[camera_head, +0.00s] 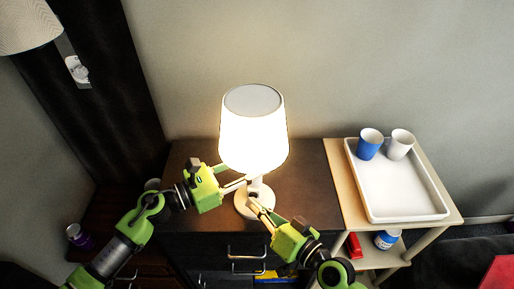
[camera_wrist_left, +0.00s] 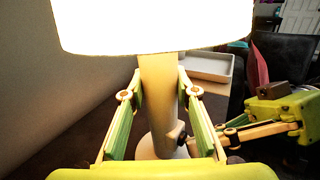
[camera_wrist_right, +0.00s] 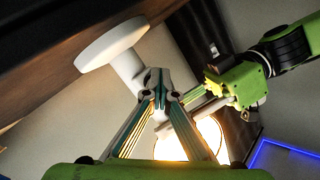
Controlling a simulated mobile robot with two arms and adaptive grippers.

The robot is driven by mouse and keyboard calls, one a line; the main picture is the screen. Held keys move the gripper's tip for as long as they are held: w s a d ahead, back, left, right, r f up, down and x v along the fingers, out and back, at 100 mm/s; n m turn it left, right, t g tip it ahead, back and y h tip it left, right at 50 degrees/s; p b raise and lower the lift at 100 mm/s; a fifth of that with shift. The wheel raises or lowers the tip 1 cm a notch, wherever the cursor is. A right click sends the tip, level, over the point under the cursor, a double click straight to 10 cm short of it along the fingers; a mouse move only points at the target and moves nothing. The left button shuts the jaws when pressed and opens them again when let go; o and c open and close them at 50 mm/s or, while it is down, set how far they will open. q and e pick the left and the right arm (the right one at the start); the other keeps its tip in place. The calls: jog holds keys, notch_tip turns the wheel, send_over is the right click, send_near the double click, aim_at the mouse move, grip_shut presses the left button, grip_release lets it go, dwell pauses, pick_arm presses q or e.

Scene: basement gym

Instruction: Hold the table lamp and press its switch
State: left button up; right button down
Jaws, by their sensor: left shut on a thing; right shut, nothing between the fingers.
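The white table lamp (camera_head: 253,137) stands upright and lit on the dark cabinet top. Its round base (camera_head: 246,207) is partly hidden by my right fingers. My left gripper (camera_head: 247,181) is shut around the lamp's stem just below the shade; the left wrist view shows a finger on each side of the stem (camera_wrist_left: 158,100). A small dark knob (camera_wrist_left: 182,134), seemingly the switch, sticks out low on the stem. My right gripper (camera_head: 252,203) is shut and empty, its tips near the lower stem. In the left wrist view, its tips (camera_wrist_left: 221,138) appear right of the knob, with a small gap.
A side table on the right holds a white tray (camera_head: 400,212) with a blue cup (camera_head: 370,144) and a white cup (camera_head: 400,144). A blue-and-white container (camera_head: 387,239) sits on its lower shelf. The cabinet top right of the lamp is clear.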

jog(key=shift+s, duration=0.4)
jog(key=s, duration=0.6)
jog(key=shift+a, duration=0.2)
dwell(0.3)
pick_arm(q)
jog(key=o, duration=1.2)
